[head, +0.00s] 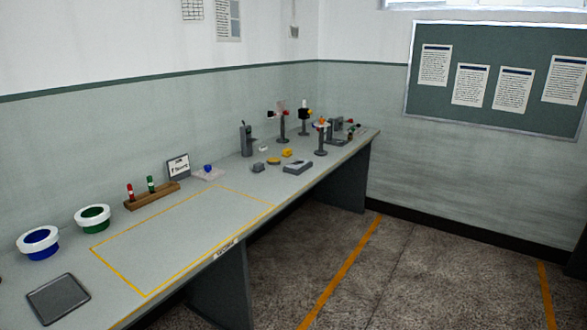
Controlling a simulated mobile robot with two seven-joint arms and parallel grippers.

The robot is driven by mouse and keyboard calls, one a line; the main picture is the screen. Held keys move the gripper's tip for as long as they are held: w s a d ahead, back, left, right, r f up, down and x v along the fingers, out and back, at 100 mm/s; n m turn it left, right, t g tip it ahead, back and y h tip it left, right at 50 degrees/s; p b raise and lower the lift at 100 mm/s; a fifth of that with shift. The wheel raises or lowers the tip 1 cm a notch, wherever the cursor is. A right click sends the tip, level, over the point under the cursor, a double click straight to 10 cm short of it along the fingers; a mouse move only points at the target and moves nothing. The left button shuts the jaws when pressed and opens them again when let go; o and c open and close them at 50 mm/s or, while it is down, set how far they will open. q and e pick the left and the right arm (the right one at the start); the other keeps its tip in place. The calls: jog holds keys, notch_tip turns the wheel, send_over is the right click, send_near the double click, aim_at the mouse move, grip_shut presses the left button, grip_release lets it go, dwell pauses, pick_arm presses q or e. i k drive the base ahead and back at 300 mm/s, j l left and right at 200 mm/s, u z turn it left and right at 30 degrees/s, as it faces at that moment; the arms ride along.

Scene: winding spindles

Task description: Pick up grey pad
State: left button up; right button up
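A flat dark grey square pad (58,299) with a raised rim lies on the near left end of the bench. It is in full view and nothing rests on it. A small grey piece (258,167) and a low grey block (297,168) also lie farther along the bench; both are too small to make out well. Neither of my grippers is in view.
The long grey bench (190,228) runs along the wall, with a bare yellow-outlined area. The floor (420,270) in front is clear.

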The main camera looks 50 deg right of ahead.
aim_at(258, 168)
jog(key=z, duration=1.25)
jog(key=i+l+u, duration=0.1)
jog(key=u, duration=0.25)
jog(key=i+l+u, duration=0.1)
jog(key=u, duration=0.3)
jog(key=l+u, duration=0.1)
jog(key=u, duration=0.25)
jog(key=i+l+u, duration=0.25)
jog(key=l, duration=0.2)
jog(key=l+u, duration=0.25)
jog(key=l, duration=0.15)
jog(key=l+u, duration=0.25)
jog(key=l, duration=0.7)
jog(key=l+u, duration=0.2)
jog(key=l, duration=1.6)
